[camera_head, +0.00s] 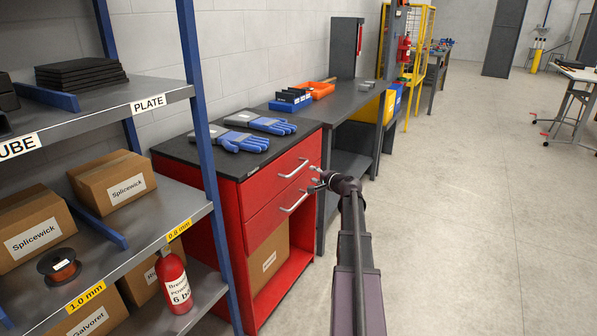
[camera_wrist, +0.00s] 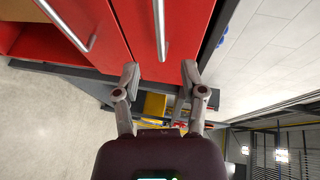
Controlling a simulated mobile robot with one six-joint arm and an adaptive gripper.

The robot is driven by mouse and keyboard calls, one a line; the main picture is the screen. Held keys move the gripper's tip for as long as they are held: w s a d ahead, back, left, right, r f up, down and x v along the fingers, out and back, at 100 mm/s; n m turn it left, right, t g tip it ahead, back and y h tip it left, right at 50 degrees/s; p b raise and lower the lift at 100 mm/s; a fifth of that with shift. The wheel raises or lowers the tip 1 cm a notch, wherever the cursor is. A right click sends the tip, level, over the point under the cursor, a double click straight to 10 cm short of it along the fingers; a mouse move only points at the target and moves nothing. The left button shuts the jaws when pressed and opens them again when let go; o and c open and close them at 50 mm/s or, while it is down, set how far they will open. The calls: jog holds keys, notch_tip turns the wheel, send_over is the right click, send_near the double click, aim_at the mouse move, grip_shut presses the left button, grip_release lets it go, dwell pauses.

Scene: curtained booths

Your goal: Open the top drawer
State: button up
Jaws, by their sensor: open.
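The red cabinet (camera_head: 238,205) has a black top and two drawers, both looking closed. The top drawer (camera_head: 312,150) has a silver bar handle (camera_head: 293,169); the lower drawer (camera_head: 262,222) has a similar one (camera_head: 295,203). My gripper (camera_head: 316,181) is at the right end of the drawer fronts. In the wrist view, turned sideways, its open fingers (camera_wrist: 160,72) lie on either side of the line of the top handle (camera_wrist: 161,28). The handle's near end is around the fingertips; I cannot tell the depth gap. The lower handle (camera_wrist: 82,30) lies left of the fingers. Nothing is held.
Blue gloves (camera_head: 245,140) lie on the cabinet top. A metal shelf rack (camera_head: 180,90) with boxes and a red extinguisher (camera_head: 173,282) stands at left. A grey workbench (camera_head: 350,105) with blue and orange bins adjoins behind. Floor (camera_head: 470,200) to the right is clear.

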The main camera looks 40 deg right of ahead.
aim_at(299, 169)
jog(key=w, duration=0.3)
jog(key=w+f+b, duration=0.1)
jog(key=w, duration=0.2)
jog(key=w+f, duration=0.1)
jog(key=w, duration=0.3)
jog(key=shift+b, duration=0.35)
jog(key=shift+c, duration=0.2)
grip_shut()
